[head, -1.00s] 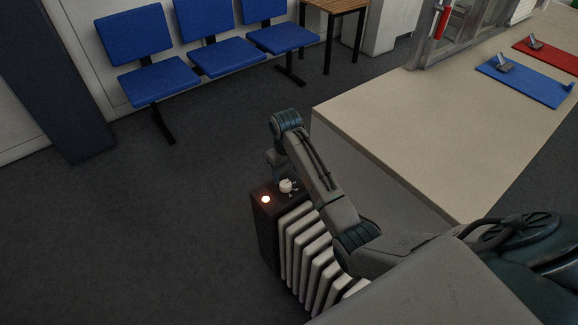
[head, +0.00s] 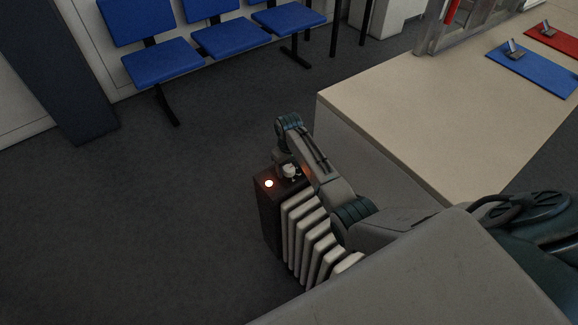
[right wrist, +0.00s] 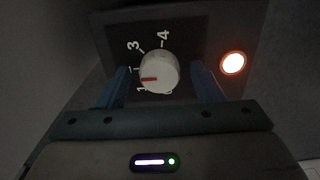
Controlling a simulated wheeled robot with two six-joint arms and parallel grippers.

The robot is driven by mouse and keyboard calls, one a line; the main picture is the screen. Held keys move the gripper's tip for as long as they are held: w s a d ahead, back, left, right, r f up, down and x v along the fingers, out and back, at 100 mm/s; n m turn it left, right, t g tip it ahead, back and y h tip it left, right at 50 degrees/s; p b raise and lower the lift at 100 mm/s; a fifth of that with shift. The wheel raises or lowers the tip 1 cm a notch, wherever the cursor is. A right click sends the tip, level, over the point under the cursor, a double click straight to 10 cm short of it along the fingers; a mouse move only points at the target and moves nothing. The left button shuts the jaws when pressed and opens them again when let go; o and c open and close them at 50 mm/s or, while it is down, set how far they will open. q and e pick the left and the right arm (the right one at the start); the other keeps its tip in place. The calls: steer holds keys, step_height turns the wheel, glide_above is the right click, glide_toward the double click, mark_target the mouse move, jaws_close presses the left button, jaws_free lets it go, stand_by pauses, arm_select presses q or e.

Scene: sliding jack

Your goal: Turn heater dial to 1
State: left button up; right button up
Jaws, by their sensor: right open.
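The heater (head: 267,215) stands on the floor beside the counter, with a dark control end and pale fins. Its white dial (head: 290,171) is on the dark top, near a glowing light (head: 268,183). In the right wrist view, the dial (right wrist: 159,72) has a red mark pointing left and slightly down, close to the 1, which the dial's edge partly covers. The 3 and 4 are readable above. My right gripper (right wrist: 160,84) is open, with one blue finger on each side of the dial. Contact cannot be told. My left gripper is not in view.
A beige counter (head: 400,110) stands right of the heater, close to my right arm. Blue chairs (head: 225,38) line the back wall. A dark pillar (head: 62,70) is at the left. The dark floor (head: 140,230) left of the heater is clear.

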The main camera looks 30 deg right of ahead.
steer(key=shift+c, duration=0.7)
steer(key=c, duration=0.8)
steer(key=shift+r+n+p, duration=0.1)
steer(key=shift+n+p, duration=0.5)
steer(key=n+p, duration=0.2)
steer(key=n, duration=0.1)
steer(key=n+p, duration=0.1)
steer(key=n, duration=0.1)
steer(key=shift+n, duration=0.3)
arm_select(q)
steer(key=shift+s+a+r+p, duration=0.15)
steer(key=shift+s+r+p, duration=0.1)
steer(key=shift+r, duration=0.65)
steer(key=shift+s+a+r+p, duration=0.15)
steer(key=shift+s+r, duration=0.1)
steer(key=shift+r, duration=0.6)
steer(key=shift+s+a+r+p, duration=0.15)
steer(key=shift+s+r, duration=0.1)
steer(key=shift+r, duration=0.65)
arm_select(e)
steer(key=shift+n, duration=1.5)
steer(key=o, duration=0.9)
